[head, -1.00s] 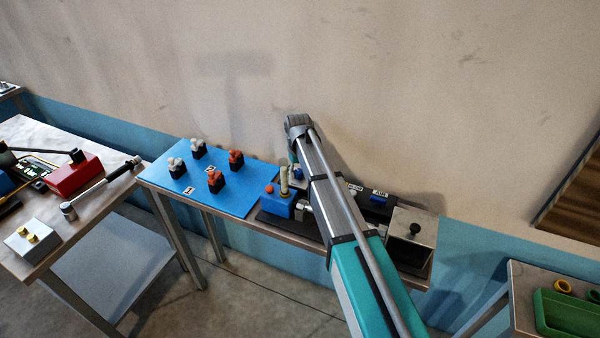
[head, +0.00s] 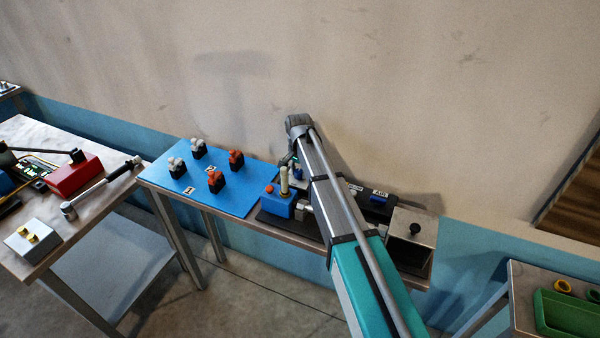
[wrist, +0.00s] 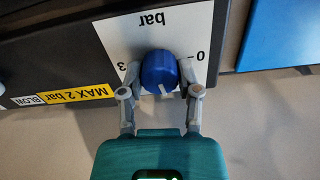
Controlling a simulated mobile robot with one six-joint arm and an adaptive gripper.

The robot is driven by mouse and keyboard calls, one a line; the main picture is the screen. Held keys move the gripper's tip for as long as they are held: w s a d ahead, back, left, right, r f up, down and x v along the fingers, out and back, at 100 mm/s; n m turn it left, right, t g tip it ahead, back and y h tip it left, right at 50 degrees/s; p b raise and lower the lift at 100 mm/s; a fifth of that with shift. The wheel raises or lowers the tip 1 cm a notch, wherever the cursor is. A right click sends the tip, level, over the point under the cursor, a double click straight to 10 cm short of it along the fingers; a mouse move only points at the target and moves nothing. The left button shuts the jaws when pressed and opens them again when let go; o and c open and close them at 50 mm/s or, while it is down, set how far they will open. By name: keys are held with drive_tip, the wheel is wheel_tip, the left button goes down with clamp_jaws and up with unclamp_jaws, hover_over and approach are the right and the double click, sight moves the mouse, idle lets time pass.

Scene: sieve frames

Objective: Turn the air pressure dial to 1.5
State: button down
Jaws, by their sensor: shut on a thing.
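The air pressure dial is a round blue knob (wrist: 160,70) on a white plate (wrist: 118,36) marked "bar", with 3 to its left and 0 to its right. The lettering is upside down in the wrist view. A white mark on the knob's lower edge points down the picture, slightly right of centre; no 1.5 label can be read. My gripper (wrist: 160,80) is shut on the knob, one grey finger on each side. In the head view my arm hides most of the dial and fingers.
A "MAX 2 bar" label (wrist: 88,93) is beside the dial. A blue board (head: 238,190) with several small toggles lies left of my arm. A blue block (head: 279,203) with an upright pale post stands close to my arm. A metal box (head: 410,228) stands at right.

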drive_tip(key=shift+w+m, duration=0.1)
drive_tip(key=shift+m, duration=0.7)
drive_tip(key=shift+d, duration=0.1)
drive_tip(key=shift+c, duration=1.5)
unclamp_jaws()
drive_tip(key=shift+r, duration=0.1)
